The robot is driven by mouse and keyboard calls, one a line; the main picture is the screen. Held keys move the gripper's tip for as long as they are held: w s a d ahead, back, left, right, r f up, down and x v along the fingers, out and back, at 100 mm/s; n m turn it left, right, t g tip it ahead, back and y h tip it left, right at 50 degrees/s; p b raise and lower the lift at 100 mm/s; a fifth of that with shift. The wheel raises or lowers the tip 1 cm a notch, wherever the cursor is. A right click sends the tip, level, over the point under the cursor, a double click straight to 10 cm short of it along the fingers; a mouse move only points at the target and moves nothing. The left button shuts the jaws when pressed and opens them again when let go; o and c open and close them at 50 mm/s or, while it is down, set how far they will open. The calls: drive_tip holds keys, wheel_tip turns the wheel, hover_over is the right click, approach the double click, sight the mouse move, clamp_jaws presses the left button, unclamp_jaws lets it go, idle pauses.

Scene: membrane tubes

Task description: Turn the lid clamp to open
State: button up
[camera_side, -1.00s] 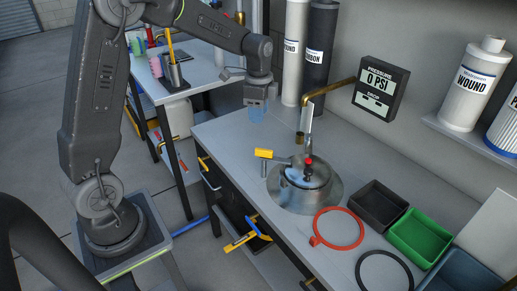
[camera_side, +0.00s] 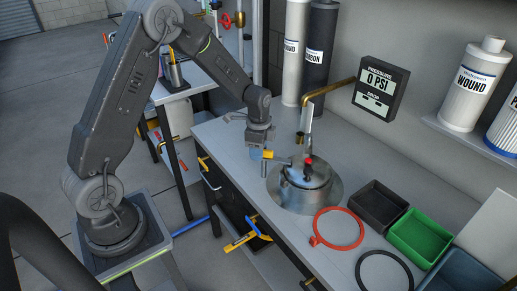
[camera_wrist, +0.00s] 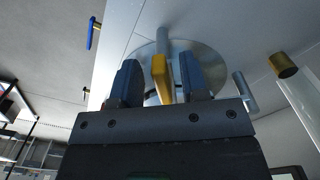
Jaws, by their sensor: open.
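The lid clamp is a grey bar with a yellow handle (camera_side: 267,155) on its left end. It lies across the round metal lid (camera_side: 306,172) of a vessel set into the bench, with a red knob (camera_side: 309,160) on top. My gripper (camera_side: 258,152) is at the handle's left end, above the bench. In the wrist view my gripper (camera_wrist: 160,85) is open, and the yellow handle (camera_wrist: 160,72) shows between its two fingers, nearer the right one. Whether a finger touches the handle I cannot tell. Part of the lid is hidden behind the fingers.
A red ring (camera_side: 339,228) and a black ring (camera_side: 384,270) lie on the bench in front. A black bin (camera_side: 376,203) and a green bin (camera_side: 420,236) stand to the right. A brass pipe (camera_side: 340,86) and a pressure display reading 0 PSI (camera_side: 380,88) are behind.

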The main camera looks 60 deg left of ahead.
clamp_jaws()
idle(0.3)
idle(0.5)
drive_tip(key=n, duration=0.4)
drive_tip(key=shift+s+d+n, duration=0.2)
drive_tip(key=shift+d+n, duration=0.05)
drive_tip(key=shift+n, duration=0.15)
drive_tip(key=shift+w+d+n, duration=0.1)
drive_tip(key=shift+d+n, duration=0.2)
drive_tip(key=shift+n, duration=1.9)
drive_tip(key=shift+s+d+n, duration=0.1)
drive_tip(key=shift+d+n, duration=0.25)
drive_tip(key=shift+n, duration=1.85)
drive_tip(key=shift+w+d+n, duration=0.1)
drive_tip(key=shift+d+n, duration=0.2)
drive_tip(key=shift+n, duration=1.9)
drive_tip(key=shift+r, duration=0.1)
